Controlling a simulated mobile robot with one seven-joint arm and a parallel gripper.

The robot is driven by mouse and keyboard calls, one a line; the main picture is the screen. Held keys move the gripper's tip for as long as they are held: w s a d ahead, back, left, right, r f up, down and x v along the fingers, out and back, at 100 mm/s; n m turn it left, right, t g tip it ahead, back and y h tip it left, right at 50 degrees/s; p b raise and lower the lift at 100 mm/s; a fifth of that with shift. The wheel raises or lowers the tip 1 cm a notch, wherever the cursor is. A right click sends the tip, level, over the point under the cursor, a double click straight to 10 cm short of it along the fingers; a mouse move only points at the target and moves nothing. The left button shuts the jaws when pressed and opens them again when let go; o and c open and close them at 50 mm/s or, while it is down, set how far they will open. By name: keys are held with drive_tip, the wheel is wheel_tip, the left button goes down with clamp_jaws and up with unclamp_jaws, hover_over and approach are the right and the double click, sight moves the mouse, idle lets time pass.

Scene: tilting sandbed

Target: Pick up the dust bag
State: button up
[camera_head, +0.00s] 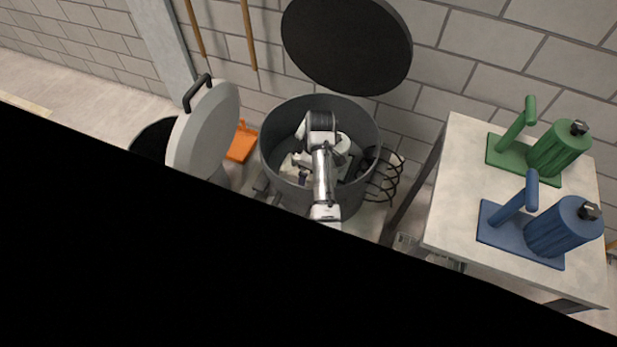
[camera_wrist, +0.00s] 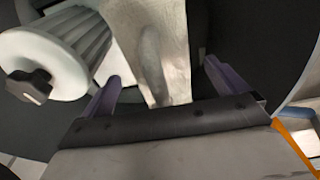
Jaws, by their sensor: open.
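A pale cream, wrinkled piece that looks like the dust bag (camera_wrist: 150,40) is upright in the wrist view, ahead of and between my fingers. Its upper end runs out of the frame. My gripper (camera_wrist: 162,76) is open, one purple finger on either side of the bag's lower part. I cannot tell whether either finger touches it. In the head view, my arm reaches down into a grey round bin (camera_head: 273,140). A pale patch (camera_head: 293,170), probably the bag, shows inside it, partly hidden by my arm.
A white ribbed canister with a black knob (camera_wrist: 48,65) is close on the left in the wrist view. The bin's dark lid (camera_head: 345,45) is raised behind it. A table (camera_head: 455,185) at the right bears a green canister (camera_head: 558,150) and a blue canister (camera_head: 563,228).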

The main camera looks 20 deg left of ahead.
drive_tip(key=shift+a+f, duration=0.15)
drive_tip(key=shift+f, duration=1.15)
drive_tip(key=c, duration=2)
drive_tip(key=shift+r, duration=0.1)
drive_tip(key=shift+c, duration=0.6)
drive_tip(key=shift+r, duration=0.1)
wheel_tip(320, 180, up, 11)
drive_tip(key=shift+w+r+b, duration=0.1)
drive_tip(key=shift+b, duration=0.4)
wheel_tip(320, 180, up, 8)
drive_tip(key=p, duration=0.5)
drive_tip(key=shift+r, duration=0.25)
